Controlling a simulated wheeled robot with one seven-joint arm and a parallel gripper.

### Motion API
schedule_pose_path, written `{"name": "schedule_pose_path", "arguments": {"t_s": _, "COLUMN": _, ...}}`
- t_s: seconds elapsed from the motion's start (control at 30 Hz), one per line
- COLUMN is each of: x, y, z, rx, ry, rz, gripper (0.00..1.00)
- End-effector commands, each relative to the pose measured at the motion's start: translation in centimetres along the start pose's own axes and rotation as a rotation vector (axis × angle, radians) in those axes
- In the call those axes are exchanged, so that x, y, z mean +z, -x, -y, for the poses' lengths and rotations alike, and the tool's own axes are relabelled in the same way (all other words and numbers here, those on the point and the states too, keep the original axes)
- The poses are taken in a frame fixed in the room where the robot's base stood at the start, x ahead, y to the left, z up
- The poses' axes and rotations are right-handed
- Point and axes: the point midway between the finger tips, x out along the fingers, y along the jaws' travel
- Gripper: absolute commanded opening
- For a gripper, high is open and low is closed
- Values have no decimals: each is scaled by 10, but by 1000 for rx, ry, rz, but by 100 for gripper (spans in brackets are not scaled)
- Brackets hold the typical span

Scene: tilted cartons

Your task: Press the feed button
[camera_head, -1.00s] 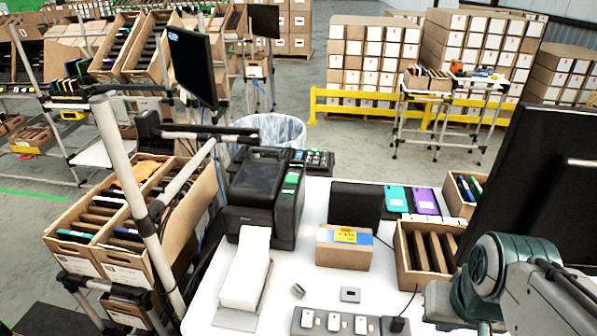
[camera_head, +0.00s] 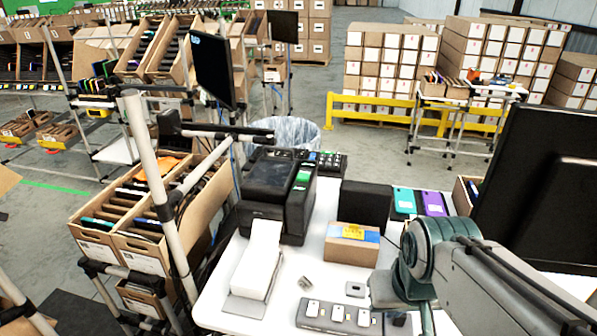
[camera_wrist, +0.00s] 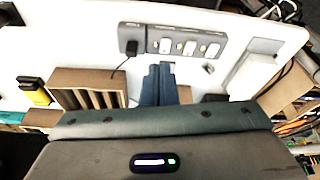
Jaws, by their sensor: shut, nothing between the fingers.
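A black label printer (camera_head: 262,178) stands at the back left of the white table, with a green label on its top right side. I cannot make out the feed button itself; it is too small to tell. White label stock (camera_head: 258,258) lies in front of the printer. My gripper (camera_wrist: 158,68) is shut and empty in the wrist view, its two blue-grey fingers side by side, over the table. In the head view my arm comes in from the right and its fingers are hidden. My gripper is apart from the printer.
A grey charging strip (camera_head: 338,317) with white devices lies at the table's front. A small carton (camera_head: 351,247) and a black box (camera_head: 364,205) stand right of the printer. A large monitor (camera_head: 540,185) is at right. A pole (camera_head: 160,190) and cartons stand at left.

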Motion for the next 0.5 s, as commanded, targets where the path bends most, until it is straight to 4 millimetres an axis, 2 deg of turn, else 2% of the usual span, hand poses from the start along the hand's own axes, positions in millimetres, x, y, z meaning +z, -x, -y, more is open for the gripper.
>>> {"name": "schedule_pose_path", "arguments": {"t_s": 0.13, "x": -16, "y": 5, "z": 4, "rx": -15, "ry": -8, "rz": -11, "gripper": 0}}
{"name": "schedule_pose_path", "arguments": {"t_s": 0.23, "x": -48, "y": 12, "z": 11, "rx": -43, "ry": -25, "rz": -35, "gripper": 0}}
{"name": "schedule_pose_path", "arguments": {"t_s": 0.37, "x": -111, "y": 22, "z": 26, "rx": -98, "ry": -64, "rz": -85, "gripper": 0}}
{"name": "schedule_pose_path", "arguments": {"t_s": 0.5, "x": -184, "y": 25, "z": 46, "rx": -160, "ry": -114, "rz": -144, "gripper": 0}}
